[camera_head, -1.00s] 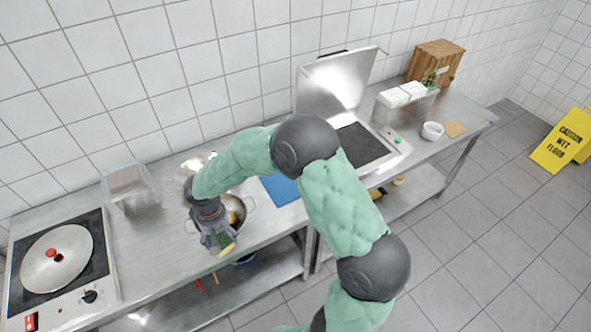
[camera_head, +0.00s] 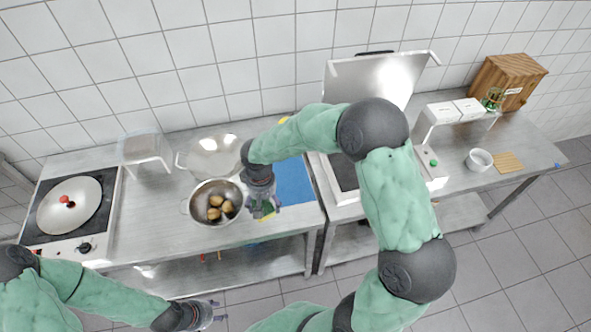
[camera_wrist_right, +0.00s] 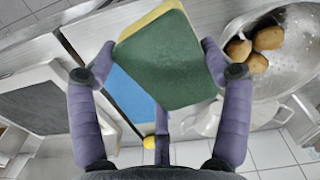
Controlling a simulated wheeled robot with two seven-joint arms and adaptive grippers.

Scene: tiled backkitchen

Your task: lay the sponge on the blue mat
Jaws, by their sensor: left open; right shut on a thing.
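The sponge (camera_wrist_right: 165,60), green with a yellow layer, is held between the fingers of my right gripper (camera_head: 263,208). In the head view only a small part of it shows at the fingertips. The blue mat (camera_head: 293,182) lies on the steel counter just right of that gripper, partly covered by my right arm. In the right wrist view the mat (camera_wrist_right: 132,95) shows behind the sponge, which hides part of it. I cannot tell the sponge's height above the counter. My left gripper (camera_head: 214,313) is open and empty, low in front of the counter.
A metal colander (camera_head: 190,207) with several potatoes stands left of my right gripper. A pot or lid (camera_head: 212,157) stands behind it. An open-lidded appliance (camera_head: 340,205) stands right of the mat.

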